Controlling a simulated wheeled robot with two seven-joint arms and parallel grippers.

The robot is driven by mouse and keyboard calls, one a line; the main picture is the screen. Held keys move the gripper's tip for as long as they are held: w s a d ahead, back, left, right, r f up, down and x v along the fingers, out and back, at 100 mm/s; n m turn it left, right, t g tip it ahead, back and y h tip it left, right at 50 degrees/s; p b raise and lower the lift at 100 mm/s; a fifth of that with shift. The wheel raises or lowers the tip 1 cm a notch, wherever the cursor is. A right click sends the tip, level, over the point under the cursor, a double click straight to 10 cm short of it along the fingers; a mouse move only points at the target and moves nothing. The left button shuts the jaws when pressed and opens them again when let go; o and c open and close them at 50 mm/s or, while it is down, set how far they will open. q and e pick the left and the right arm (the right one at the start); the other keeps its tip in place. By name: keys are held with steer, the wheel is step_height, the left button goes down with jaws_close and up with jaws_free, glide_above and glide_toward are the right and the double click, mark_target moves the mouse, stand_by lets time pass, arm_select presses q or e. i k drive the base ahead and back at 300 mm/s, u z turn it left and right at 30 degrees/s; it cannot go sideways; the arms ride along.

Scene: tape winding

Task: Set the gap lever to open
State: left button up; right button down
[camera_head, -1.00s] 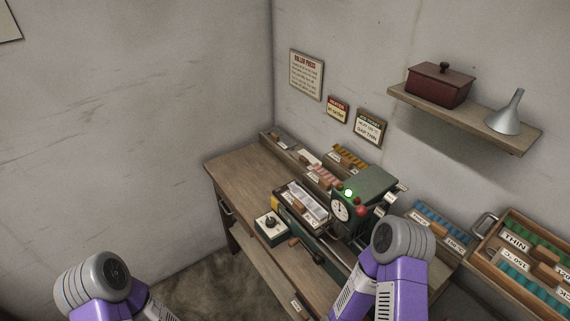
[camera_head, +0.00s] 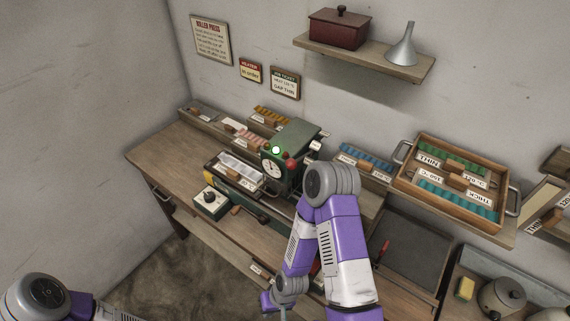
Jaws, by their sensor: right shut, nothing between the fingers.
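The roller press (camera_head: 290,152) stands on the wooden workbench (camera_head: 165,150). It has a dark green housing, a white dial (camera_head: 272,166), a lit green lamp (camera_head: 276,150) and a red knob (camera_head: 288,154). A lever with a brown handle (camera_head: 238,210) shows at its front; I cannot tell whether this is the gap lever or what its setting is. My right gripper (camera_head: 280,306) is at the bottom edge, partly cut off, shut and empty, low in front of the bench and apart from the press. My right arm hides part of the press's right side. My left gripper is out of view.
A small control box with a black knob (camera_head: 210,197) sits left of the press. A wooden tray (camera_head: 405,160) of labelled blocks stands at the right. A shelf (camera_head: 370,63) holds a red box and a funnel.

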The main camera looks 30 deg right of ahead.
mark_target(291, 163)
steer(key=k, duration=1.05)
steer(key=u, duration=0.25)
steer(key=i, duration=0.65)
steer(key=z, duration=0.1)
